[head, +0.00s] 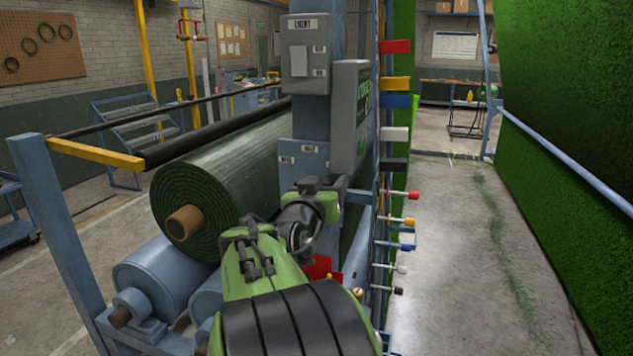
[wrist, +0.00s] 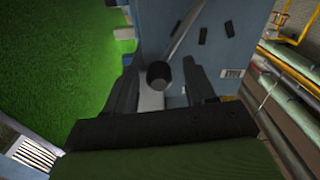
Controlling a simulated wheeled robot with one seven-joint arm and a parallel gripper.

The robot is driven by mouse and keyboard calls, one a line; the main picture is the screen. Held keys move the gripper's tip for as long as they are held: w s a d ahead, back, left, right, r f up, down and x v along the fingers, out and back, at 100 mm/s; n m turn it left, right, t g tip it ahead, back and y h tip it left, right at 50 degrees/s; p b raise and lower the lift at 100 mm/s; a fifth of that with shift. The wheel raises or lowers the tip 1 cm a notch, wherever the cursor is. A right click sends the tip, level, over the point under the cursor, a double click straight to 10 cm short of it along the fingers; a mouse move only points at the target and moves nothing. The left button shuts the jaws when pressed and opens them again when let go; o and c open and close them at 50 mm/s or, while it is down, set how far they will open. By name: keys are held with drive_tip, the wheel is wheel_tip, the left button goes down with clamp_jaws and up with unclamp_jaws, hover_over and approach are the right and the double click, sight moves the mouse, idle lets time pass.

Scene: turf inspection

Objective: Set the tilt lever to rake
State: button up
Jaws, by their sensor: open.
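In the wrist view, a lever with a round black knob (wrist: 158,74) and a pale metal rod (wrist: 180,32) stands in front of a blue-grey panel (wrist: 225,55). It appears to be the tilt lever. My gripper (wrist: 159,66) is open, with one dark finger on each side of the knob. The knob shows in the gap, apart from both fingers in the picture; its depth between them I cannot tell. In the head view my green arm reaches toward the blue machine post, and the fingers and lever are hidden. No rake mark is readable.
A large turf roll (head: 225,180) lies left of my arm over blue rollers (head: 165,275). Grey boxes (head: 351,118) stand on the post ahead. Coloured tags and several knobbed rods, including a red knob (head: 413,195), stick out at right. The floor (head: 470,270) farther right is clear.

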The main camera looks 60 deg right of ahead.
drive_tip(key=shift+s+a, duration=0.1)
clamp_jaws()
idle(0.4)
drive_tip(key=w+n, duration=0.2)
drive_tip(key=w+r+n, duration=0.1)
drive_tip(key=shift+w+a+r+n, duration=0.1)
drive_tip(key=shift+a+n, duration=0.2)
drive_tip(key=shift+n, duration=0.1)
drive_tip(key=w+n, duration=0.1)
drive_tip(key=w+n+p, duration=0.1)
drive_tip(key=shift+w+a+r+n, duration=0.15)
drive_tip(key=shift+w+n, duration=0.1)
drive_tip(key=shift+n, duration=0.05)
drive_tip(key=w+n, duration=0.2)
drive_tip(key=w+n+p, duration=0.1)
drive_tip(key=shift+a+f, duration=0.25)
drive_tip(key=shift+w+a+f+n+p, duration=0.1)
drive_tip(key=shift+w+f+n+p, duration=0.15)
drive_tip(key=shift+w+n, duration=0.35)
drive_tip(key=shift+w+a+f+n+p, duration=0.1)
drive_tip(key=shift+w+f+n+p, duration=0.15)
drive_tip(key=shift+n, duration=0.55)
